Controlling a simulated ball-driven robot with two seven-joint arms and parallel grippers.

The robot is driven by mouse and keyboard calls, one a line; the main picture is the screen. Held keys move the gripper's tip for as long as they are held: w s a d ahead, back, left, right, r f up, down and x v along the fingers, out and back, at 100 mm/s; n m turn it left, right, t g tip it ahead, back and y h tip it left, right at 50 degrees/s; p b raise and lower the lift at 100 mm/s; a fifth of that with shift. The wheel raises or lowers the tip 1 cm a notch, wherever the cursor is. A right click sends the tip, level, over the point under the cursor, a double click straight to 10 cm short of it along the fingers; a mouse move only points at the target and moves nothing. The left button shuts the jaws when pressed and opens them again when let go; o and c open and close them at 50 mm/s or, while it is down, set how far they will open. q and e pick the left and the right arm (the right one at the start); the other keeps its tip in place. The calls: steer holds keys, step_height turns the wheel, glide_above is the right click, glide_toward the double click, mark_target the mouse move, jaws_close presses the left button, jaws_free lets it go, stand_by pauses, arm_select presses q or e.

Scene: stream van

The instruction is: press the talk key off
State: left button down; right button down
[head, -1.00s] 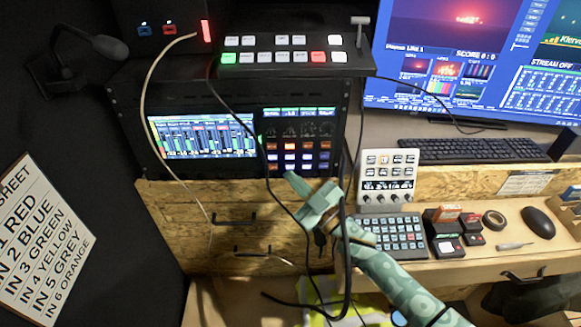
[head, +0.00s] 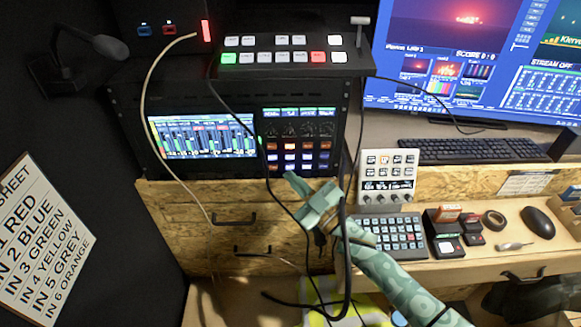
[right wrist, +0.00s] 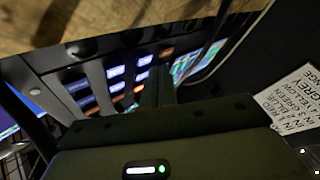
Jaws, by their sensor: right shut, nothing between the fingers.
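The key panel (head: 298,142) at the right of the rack unit has rows of lit orange, white, blue and red keys under small displays. Its key labels are too small to read, so I cannot tell which one is the talk key. My right gripper (head: 290,177) is shut and empty, with its tips just in front of the panel's lower left edge. In the right wrist view the shut fingers (right wrist: 160,84) point at the lit keys (right wrist: 128,78) and cover part of them. I cannot tell whether they touch the panel. My left gripper is not in view.
A video switcher (head: 285,57) sits above the rack unit, with a pale cable and dark cables hanging across the front. A microphone (head: 105,46) is at left. A white control pad (head: 387,176) and a small keyboard (head: 392,236) stand right of my gripper.

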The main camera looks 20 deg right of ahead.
steer(key=shift+w, duration=0.15)
stand_by(0.4)
steer(key=shift+w+d, duration=0.15)
steer(key=shift+w, duration=0.15)
steer(key=shift+w, duration=0.2)
stand_by(0.5)
steer(key=shift+s, duration=0.65)
steer(key=shift+p, duration=0.3)
steer(key=s+a+p, duration=0.2)
steer(key=s, duration=0.4)
